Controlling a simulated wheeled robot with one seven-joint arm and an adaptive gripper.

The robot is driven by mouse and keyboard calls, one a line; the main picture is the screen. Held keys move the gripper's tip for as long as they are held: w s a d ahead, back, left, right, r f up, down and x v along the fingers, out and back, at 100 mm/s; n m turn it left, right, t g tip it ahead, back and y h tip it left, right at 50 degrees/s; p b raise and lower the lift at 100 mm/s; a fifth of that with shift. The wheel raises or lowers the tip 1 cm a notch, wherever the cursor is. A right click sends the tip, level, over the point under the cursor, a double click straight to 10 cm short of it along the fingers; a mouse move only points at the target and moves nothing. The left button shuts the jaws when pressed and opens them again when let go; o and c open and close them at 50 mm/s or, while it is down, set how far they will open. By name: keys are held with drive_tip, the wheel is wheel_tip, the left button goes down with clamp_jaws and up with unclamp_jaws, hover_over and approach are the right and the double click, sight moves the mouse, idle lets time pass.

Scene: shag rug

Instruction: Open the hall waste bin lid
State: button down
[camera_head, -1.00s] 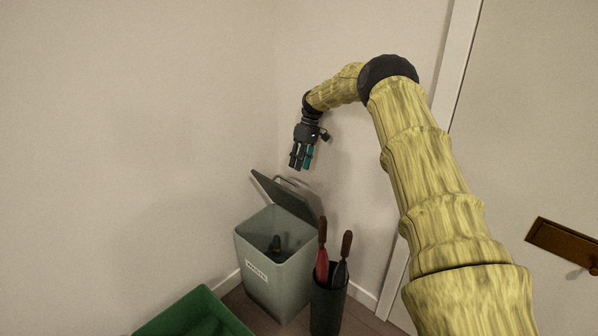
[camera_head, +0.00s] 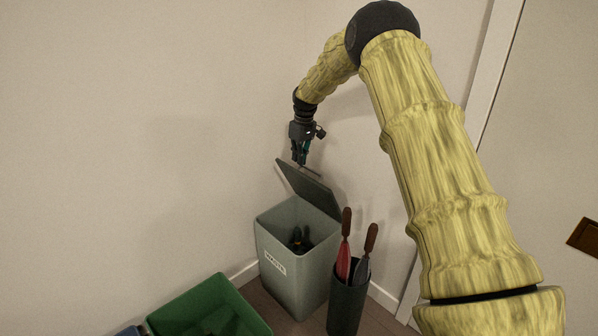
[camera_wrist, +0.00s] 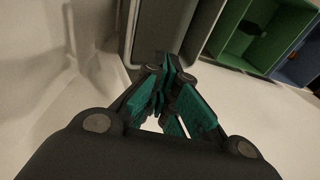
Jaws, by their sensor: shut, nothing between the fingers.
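The waste bin (camera_head: 290,262) is a grey-green square bin with a white label, standing in the corner. Its dark lid (camera_head: 311,190) is raised and tilted up from the back edge, so the mouth is open and some dark items show inside. My gripper (camera_head: 300,163) points down just above the top edge of the lid, close to it; I cannot tell whether they touch. In the wrist view the teal-padded fingers (camera_wrist: 163,85) are together and empty, with part of the bin behind them.
An umbrella stand (camera_head: 346,299) with red and dark umbrellas stands right of the bin. A green open box (camera_head: 207,308) is at the front left, and a blue one (camera_wrist: 302,62) beside it. Walls close in behind; a door with a brass plate is at right.

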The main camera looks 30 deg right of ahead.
drive_tip(key=shift+a+f+t+h+b, duration=0.25)
drive_tip(key=shift+a+t+h+b, duration=0.4)
drive_tip(key=shift+a+b, duration=0.55)
wheel_tip(320, 180, up, 5)
drive_tip(key=s+m+t+h+b, duration=0.1)
drive_tip(key=s+t+h+b, duration=0.25)
drive_tip(key=b, duration=0.25)
drive_tip(key=x, duration=0.3)
drive_tip(key=b+x, duration=0.1)
drive_tip(key=x, duration=0.3)
drive_tip(key=b+x, duration=0.1)
drive_tip(key=x, duration=0.2)
drive_tip(key=shift+w+f, duration=0.1)
drive_tip(key=shift+w, duration=0.35)
drive_tip(key=shift+w, duration=0.1)
